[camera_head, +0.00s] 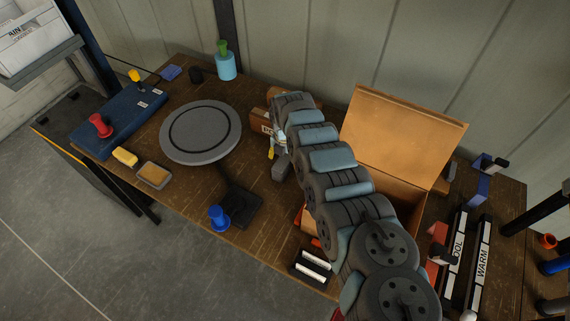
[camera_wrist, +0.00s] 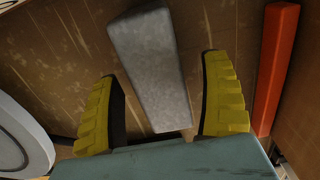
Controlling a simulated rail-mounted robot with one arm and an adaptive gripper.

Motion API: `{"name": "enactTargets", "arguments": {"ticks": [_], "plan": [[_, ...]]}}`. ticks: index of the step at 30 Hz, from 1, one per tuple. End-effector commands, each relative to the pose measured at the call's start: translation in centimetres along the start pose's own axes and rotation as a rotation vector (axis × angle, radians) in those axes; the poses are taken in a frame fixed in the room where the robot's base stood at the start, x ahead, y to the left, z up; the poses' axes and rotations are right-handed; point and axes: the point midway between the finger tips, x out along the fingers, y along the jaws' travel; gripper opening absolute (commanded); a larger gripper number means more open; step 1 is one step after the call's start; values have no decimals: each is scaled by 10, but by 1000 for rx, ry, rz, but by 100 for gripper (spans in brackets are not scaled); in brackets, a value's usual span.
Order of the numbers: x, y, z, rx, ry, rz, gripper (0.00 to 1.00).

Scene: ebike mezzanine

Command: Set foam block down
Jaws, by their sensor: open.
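A grey oblong block, which looks like the foam block (camera_head: 281,171), lies on the brown wooden table just below the end of my arm. In the wrist view the foam block (camera_wrist: 152,62) lies on the wood between my two yellow fingers. My gripper (camera_wrist: 160,78) is open, with a visible gap on each side of the block. In the head view my gripper (camera_head: 276,148) is partly hidden by my arm.
A round grey stand (camera_head: 200,132) is left of the block. An open cardboard box (camera_head: 400,130) is to the right, partly behind my arm. A red-orange bar (camera_wrist: 275,70) lies right of my fingers. A blue spool (camera_head: 218,216) is near the front edge.

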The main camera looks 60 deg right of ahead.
Motion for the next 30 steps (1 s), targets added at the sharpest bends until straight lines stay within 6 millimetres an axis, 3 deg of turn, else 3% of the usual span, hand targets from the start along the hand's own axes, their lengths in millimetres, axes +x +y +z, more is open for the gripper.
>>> {"name": "enactTargets", "arguments": {"ticks": [6, 13, 17, 18, 30], "plan": [[0, 0, 0, -1, -1, 0, 78], [0, 0, 0, -1, -1, 1, 14], [0, 0, 0, -1, -1, 1, 14], [0, 0, 0, -1, -1, 1, 9], [-10, 1, 1, -1, 0, 2, 8]]}}
